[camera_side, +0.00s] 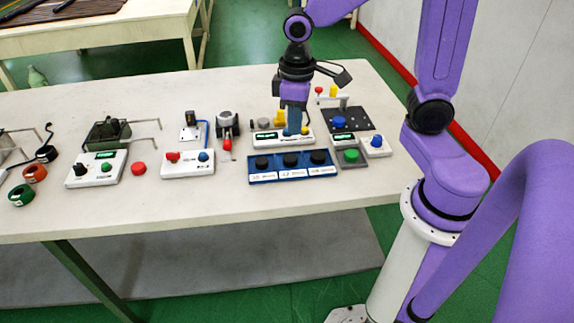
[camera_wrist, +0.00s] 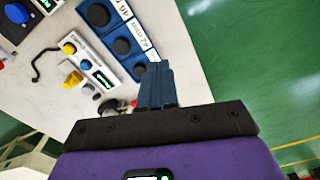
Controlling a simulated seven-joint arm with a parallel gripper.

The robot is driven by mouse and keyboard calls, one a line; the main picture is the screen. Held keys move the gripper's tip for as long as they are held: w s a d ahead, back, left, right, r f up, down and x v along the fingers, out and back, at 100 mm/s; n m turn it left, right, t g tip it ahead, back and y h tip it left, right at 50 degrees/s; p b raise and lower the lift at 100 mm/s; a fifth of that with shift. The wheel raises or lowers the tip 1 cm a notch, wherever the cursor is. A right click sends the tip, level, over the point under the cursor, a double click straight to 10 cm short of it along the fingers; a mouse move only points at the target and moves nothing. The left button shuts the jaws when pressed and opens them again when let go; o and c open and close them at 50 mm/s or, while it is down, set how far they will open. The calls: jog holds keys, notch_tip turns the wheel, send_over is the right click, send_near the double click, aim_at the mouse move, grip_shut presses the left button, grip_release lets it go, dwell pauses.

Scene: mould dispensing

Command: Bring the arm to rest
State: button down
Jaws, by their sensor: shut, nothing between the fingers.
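My gripper (camera_side: 293,122) is shut and empty, its blue fingers pointing down over the back of the table in the side view. It is above the white control box behind the blue tray of black knobs, and hides part of that box. I cannot tell whether the fingertips touch anything. In the wrist view the closed fingers (camera_wrist: 154,82) show in front of the dark gripper body, with the blue tray (camera_wrist: 122,8) and its round black pieces beyond them. The same blue tray (camera_side: 293,180) shows in the side view, with white labels along its front.
A green push button (camera_side: 351,155) and a white box with a blue knob (camera_side: 374,146) stand right of the tray. A dark plate (camera_side: 362,118) is behind them. More control boxes (camera_side: 187,163) and a red button (camera_side: 138,168) stand to the left. The table's front strip (camera_side: 200,215) is clear.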

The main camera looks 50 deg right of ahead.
jog(key=s+a+n, duration=0.1)
jog(key=s+n, duration=0.6)
jog(key=s, duration=0.9)
jog(key=shift+s+r, duration=0.25)
jog(key=shift+r, duration=0.1)
